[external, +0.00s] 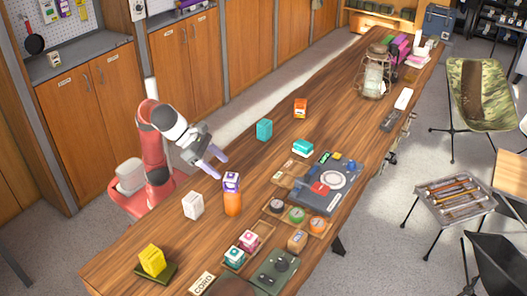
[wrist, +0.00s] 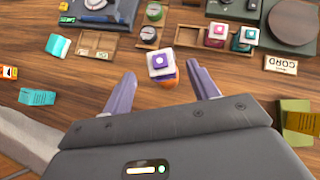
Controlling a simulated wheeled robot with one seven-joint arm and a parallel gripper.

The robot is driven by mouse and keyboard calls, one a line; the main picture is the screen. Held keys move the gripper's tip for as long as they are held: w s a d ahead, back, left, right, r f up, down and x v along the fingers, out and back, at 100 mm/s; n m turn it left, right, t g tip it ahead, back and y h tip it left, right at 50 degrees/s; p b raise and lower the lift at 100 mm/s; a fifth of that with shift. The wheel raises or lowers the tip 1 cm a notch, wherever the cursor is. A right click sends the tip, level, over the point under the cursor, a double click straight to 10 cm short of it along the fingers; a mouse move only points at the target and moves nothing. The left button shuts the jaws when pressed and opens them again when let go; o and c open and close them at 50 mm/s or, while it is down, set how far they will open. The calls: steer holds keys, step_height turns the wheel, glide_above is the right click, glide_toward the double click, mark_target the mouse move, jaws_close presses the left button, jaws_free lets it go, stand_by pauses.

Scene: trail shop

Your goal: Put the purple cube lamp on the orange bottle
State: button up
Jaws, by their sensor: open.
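The purple and white cube lamp (external: 231,180) sits upright on top of the orange bottle (external: 232,205), near the table's left edge. In the wrist view the cube lamp (wrist: 162,62) shows ahead of my fingers, with a sliver of the orange bottle (wrist: 174,79) under it. My gripper (external: 217,165) is open and empty. It is above and just behind the lamp in the external view, and appears apart from it. Most of the bottle is hidden under the lamp in the wrist view.
A white box (external: 193,205) stands left of the bottle. A teal box (external: 264,129) and an orange box (external: 300,107) stand farther along the wooden table (external: 150,230). Wooden trays (external: 290,173) and a yellow block (external: 152,259) are nearby. Bare wood surrounds the bottle.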

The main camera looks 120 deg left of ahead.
steer(key=v, duration=0.4)
steer(key=shift+s+r+p, duration=0.1)
steer(key=shift+s+p, duration=0.05)
steer(key=shift+p, duration=0.25)
